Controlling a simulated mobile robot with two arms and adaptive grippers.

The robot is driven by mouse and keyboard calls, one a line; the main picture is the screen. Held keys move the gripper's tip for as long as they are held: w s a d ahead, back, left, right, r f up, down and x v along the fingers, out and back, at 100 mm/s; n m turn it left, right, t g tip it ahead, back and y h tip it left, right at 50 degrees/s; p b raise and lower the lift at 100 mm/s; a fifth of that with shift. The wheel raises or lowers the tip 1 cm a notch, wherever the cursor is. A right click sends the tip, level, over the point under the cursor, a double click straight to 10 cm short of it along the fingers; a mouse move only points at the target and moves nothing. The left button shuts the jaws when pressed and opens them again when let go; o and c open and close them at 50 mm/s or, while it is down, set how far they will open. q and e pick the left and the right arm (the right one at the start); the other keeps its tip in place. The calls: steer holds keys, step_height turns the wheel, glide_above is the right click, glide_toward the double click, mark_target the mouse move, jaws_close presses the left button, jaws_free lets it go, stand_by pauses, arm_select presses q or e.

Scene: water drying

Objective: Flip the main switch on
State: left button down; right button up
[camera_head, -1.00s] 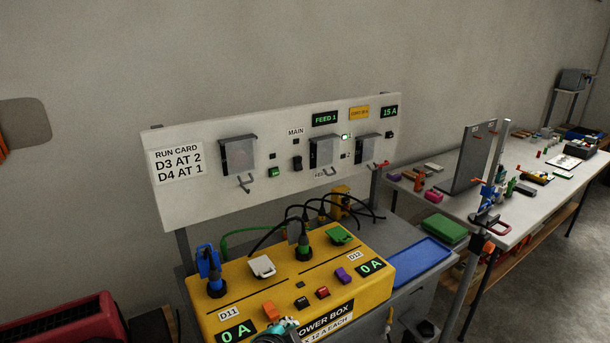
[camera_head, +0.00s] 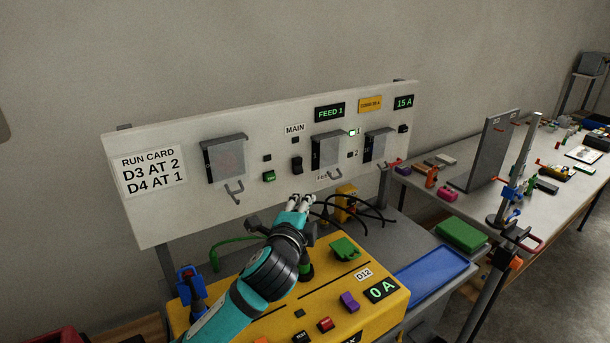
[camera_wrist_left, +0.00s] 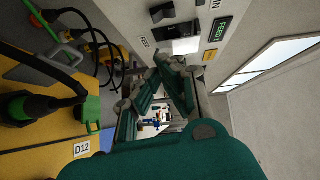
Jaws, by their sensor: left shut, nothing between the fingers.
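The main switch (camera_head: 297,165) is a small black rocker on the white upright panel (camera_head: 200,125), under the MAIN label (camera_head: 295,129). Whether it is up or down is too small to tell. A black switch (camera_wrist_left: 162,12) at the top of the left wrist view looks like the same one. My left gripper (camera_head: 301,200) is shut and empty. It appears just below the main switch in the head view, apart from it, above the yellow power box. My right gripper is not in view.
A covered switch (camera_head: 327,149) sits right of the main switch, and a green button (camera_head: 269,176) left of it. Hooks stick out of the panel. Black cables (camera_head: 350,212) and plugs rise from the yellow power box (camera_head: 270,325) under my left arm. A blue tray (camera_head: 430,275) lies right.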

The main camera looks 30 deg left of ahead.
arm_select(q)
steer(key=p, duration=0.2)
glide_toward(299, 166)
steer(key=w+d+f, duration=0.2)
steer(key=w+d, duration=0.2)
steer(key=w, duration=0.1)
steer(key=w+a, duration=0.1)
steer(key=w+a+f+p, duration=0.1)
steer(key=a, duration=0.1)
steer(key=shift+w+a, duration=0.1)
steer(key=shift+a, duration=0.15)
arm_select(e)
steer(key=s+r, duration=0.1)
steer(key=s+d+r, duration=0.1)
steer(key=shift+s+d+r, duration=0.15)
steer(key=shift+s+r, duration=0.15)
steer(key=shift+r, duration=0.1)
arm_select(q)
steer(key=shift+r, duration=0.1)
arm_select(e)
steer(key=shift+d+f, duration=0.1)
arm_select(q)
steer(key=shift+w+a+f+t+b, duration=0.2)
steer(key=shift+a+t+b, duration=0.1)
steer(key=shift+b, duration=0.45)
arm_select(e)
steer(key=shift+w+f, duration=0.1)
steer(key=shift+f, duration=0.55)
